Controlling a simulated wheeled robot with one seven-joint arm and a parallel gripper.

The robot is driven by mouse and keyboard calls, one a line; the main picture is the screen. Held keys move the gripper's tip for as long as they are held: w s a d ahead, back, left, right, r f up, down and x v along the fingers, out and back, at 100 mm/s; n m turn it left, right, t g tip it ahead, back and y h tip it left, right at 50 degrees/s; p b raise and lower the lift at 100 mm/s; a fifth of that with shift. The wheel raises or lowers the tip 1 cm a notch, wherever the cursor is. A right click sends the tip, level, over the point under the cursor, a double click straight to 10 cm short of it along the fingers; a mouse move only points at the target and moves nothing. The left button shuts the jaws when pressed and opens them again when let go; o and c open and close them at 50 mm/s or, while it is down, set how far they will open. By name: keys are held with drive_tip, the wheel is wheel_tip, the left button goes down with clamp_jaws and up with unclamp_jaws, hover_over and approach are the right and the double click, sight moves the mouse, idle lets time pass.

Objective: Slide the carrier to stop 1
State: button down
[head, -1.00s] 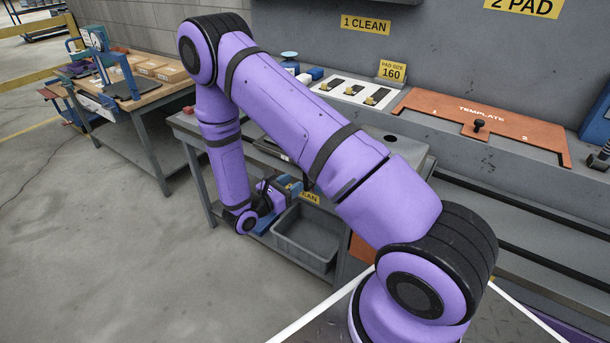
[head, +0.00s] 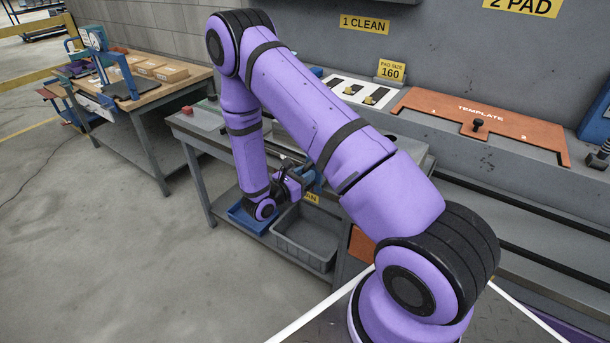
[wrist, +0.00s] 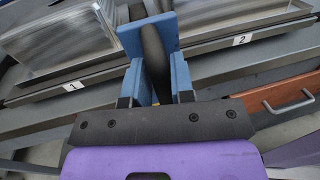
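My gripper (wrist: 150,35) has two blue fingers, seen from behind in the wrist view. A dark rounded bar shows between them. I cannot tell whether the fingers press on it or stand apart from it. A shiny metal box-like tray (wrist: 60,45) lies left of the fingers, over the rail with the stop 1 label (wrist: 72,86). The stop 2 label (wrist: 242,40) is on the rail to the right. I cannot tell which part is the carrier. In the head view, my arm hides most of the sink area and the gripper; a bit of blue finger (head: 312,180) shows.
A grey bin (head: 305,240) and a blue tray (head: 250,222) are on the low shelf beneath. An orange panel (wrist: 285,95) with a metal handle is right of my gripper. The orange template board (head: 480,125) lies on the counter.

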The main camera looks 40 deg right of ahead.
drive_tip(key=w+a, duration=0.3)
drive_tip(key=w, duration=0.5)
drive_tip(key=w+a, duration=0.3)
drive_tip(key=w, duration=0.6)
drive_tip(key=shift+a, duration=0.2)
drive_tip(key=shift+w, duration=0.1)
drive_tip(key=c, duration=1.1)
unclamp_jaws()
drive_tip(key=shift+a, duration=0.1)
drive_tip(key=a, duration=0.3)
drive_tip(key=s+a, duration=0.1)
drive_tip(key=a, duration=0.6)
drive_tip(key=shift+s+a, duration=0.25)
drive_tip(key=shift+s, duration=0.05)
